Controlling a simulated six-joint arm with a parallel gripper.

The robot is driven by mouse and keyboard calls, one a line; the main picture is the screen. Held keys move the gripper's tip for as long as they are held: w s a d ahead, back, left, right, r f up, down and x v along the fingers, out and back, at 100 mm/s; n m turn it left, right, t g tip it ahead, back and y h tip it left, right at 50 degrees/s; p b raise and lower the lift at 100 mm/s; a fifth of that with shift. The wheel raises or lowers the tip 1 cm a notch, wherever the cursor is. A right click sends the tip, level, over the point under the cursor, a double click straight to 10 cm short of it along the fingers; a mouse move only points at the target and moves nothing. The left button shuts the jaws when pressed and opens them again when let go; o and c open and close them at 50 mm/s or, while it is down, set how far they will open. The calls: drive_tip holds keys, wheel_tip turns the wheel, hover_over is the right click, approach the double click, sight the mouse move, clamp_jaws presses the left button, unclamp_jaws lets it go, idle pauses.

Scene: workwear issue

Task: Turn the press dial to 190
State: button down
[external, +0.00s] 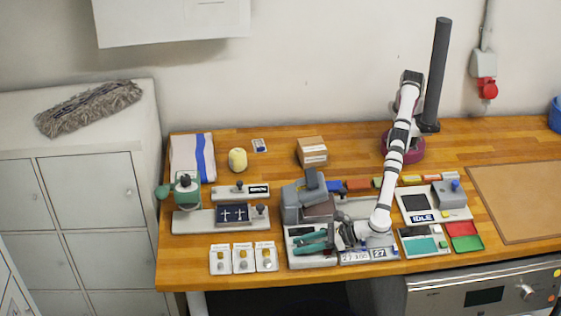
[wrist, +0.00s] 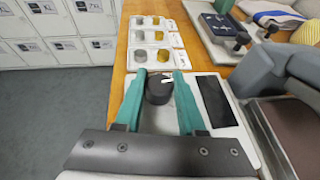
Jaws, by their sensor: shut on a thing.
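The press (external: 304,197) is a grey machine near the front middle of the table, with a brown plate (wrist: 296,127) at its base. Its dial (wrist: 158,90) is a dark round knob with a white pointer mark, on the pale control panel (wrist: 196,84). My gripper (wrist: 160,75) has teal fingers, one on each side of the dial, and is shut on it. In the external view my gripper (external: 305,241) reaches in low from the right and hides the dial. A dark display (wrist: 216,101) lies beside the dial; no number is readable on it.
Several small white cards with round samples (external: 243,258) lie left of the press. A dark tray device (external: 234,215) stands behind them. A unit reading IDLE (external: 421,217) and red and green trays (external: 464,236) lie to the right. The table's front edge is close.

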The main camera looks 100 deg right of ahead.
drive_tip(key=shift+w, duration=0.1)
drive_tip(key=c, duration=0.5)
unclamp_jaws()
drive_tip(key=v, duration=1.6)
drive_tip(key=shift+f, duration=0.1)
